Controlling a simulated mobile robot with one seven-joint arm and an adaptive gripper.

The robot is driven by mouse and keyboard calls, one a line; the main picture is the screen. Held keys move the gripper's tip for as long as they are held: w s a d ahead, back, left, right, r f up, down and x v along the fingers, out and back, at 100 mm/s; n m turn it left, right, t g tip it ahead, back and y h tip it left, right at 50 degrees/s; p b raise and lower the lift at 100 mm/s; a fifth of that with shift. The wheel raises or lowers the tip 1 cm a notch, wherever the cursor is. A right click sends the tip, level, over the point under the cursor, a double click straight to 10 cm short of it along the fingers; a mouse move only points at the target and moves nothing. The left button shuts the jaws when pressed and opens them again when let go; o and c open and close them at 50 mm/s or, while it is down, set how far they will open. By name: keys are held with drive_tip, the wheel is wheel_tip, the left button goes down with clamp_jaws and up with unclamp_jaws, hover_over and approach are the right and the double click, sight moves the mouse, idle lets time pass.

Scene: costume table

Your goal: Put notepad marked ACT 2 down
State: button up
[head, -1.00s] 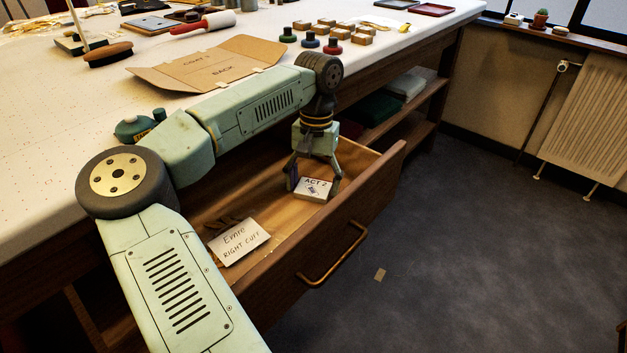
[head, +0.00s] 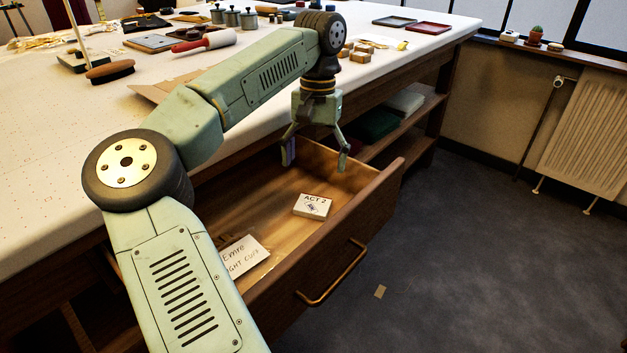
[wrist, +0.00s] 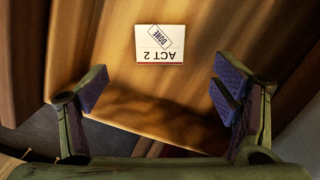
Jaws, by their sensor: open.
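The small white notepad marked ACT 2 (head: 312,206) lies flat on the wooden bottom of the open drawer (head: 272,207), toward its far end. In the wrist view the notepad (wrist: 160,44) appears upside down with a stamp reading DONE, and nothing touches it. My gripper (head: 316,161) is open and empty, above the drawer and apart from the notepad. In the wrist view my gripper (wrist: 165,92) shows its two purple-padded fingers spread wide.
A card reading Emre, partly hidden by my arm (head: 246,256), lies nearer in the drawer. The drawer front with its handle (head: 334,273) sticks out over the floor. The white tabletop (head: 60,190) holds a brush (head: 110,72), a red-handled roller (head: 204,40) and trays.

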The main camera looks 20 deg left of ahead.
wheel_tip(320, 180, up, 2)
drive_tip(key=shift+w+r, duration=0.15)
drive_tip(key=shift+r, duration=0.05)
drive_tip(key=shift+c, duration=0.5)
idle(0.8)
